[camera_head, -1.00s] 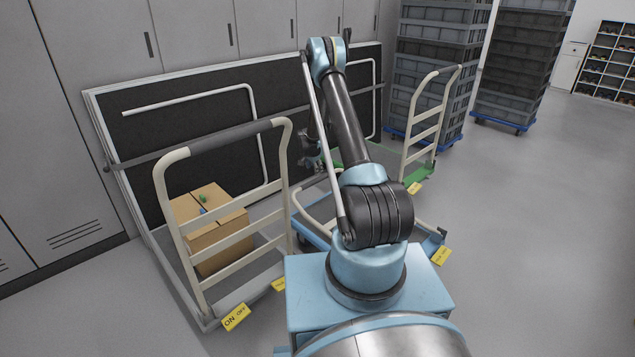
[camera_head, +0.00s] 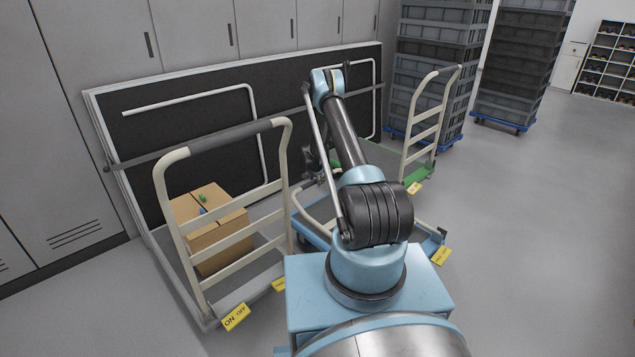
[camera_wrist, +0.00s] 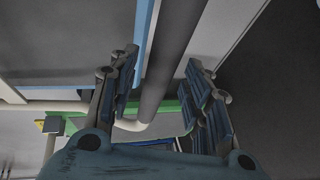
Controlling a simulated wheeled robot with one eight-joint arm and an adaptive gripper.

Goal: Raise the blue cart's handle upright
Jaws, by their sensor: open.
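The blue cart (camera_head: 308,230) stands in the middle of the head view, largely hidden behind my arm. Its cream handle (camera_head: 322,207) lies folded low over the deck. In the wrist view, the handle's grey grip section (camera_wrist: 172,60) runs between my fingers and bends into a cream corner (camera_wrist: 133,125). A blue strip (camera_wrist: 143,35), seemingly the cart's edge, lies beside it. My gripper (camera_wrist: 160,64) is open, with one finger on each side of the bar. I cannot tell whether either finger touches it. In the head view, my gripper is mostly hidden by the arm.
A grey cart with an upright handle (camera_head: 226,140) carries a cardboard box (camera_head: 205,225) at left. A green cart (camera_head: 420,174) with an upright handle stands behind. Crate stacks (camera_head: 435,75) and a leaning black panel (camera_head: 190,125) bound the back. The floor at right is clear.

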